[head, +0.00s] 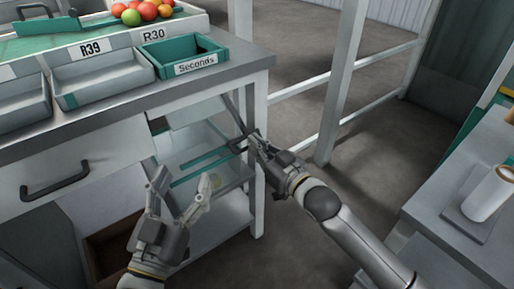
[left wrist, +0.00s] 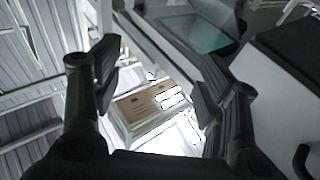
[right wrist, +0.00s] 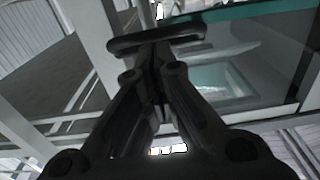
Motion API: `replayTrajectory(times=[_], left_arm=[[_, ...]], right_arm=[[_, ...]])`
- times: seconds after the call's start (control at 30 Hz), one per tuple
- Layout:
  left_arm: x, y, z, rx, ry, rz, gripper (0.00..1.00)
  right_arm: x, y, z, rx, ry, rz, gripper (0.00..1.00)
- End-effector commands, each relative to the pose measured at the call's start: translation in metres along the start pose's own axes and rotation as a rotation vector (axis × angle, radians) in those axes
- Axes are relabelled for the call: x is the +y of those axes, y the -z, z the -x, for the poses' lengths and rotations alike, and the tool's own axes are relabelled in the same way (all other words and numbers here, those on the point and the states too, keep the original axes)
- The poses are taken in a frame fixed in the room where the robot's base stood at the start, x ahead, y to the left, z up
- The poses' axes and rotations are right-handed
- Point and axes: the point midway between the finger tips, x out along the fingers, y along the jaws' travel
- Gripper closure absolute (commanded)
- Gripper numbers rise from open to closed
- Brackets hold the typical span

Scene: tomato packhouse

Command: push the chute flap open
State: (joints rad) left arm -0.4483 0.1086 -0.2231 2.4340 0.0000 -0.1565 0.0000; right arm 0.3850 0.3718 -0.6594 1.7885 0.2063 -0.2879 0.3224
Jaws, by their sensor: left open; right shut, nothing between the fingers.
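A clear panel with a teal edge strip (head: 205,166), which looks like the chute flap, hangs under the right end of the bench. In the right wrist view its teal edge (right wrist: 235,12) runs across the top, with a dark bar handle (right wrist: 155,38) close beyond my fingers. My right gripper (head: 251,141) is shut and empty, with its tips at the handle beside the bench leg; I cannot tell whether they touch. My left gripper (head: 184,184) is open and empty, in front of the panel and lower left of the right gripper.
The bench carries grey trays (head: 105,84) and a teal Seconds tray (head: 183,54). A drawer with a dark handle (head: 55,182) is at the left. A metal post (head: 338,90) and rails stand behind. A side counter (head: 455,205) is at the right, with open floor between.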

Motion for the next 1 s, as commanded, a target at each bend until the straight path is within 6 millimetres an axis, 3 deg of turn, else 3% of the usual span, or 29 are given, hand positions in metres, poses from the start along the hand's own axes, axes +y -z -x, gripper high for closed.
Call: replayTrajectory(times=[0.4,0.73,1.0], left_arm=[[0.000,0.002,0.000,0.012,-0.001,0.000,0.34],[0.000,0.003,0.001,0.023,0.000,0.000,0.34],[0.001,0.009,0.001,0.051,-0.001,0.001,0.34]], right_arm=[[0.000,-0.002,-0.002,0.000,0.000,0.000,1.00],[0.000,-0.038,-0.023,-0.001,-0.001,-0.001,1.00],[0.000,-0.042,-0.026,0.000,0.000,0.000,1.00]])
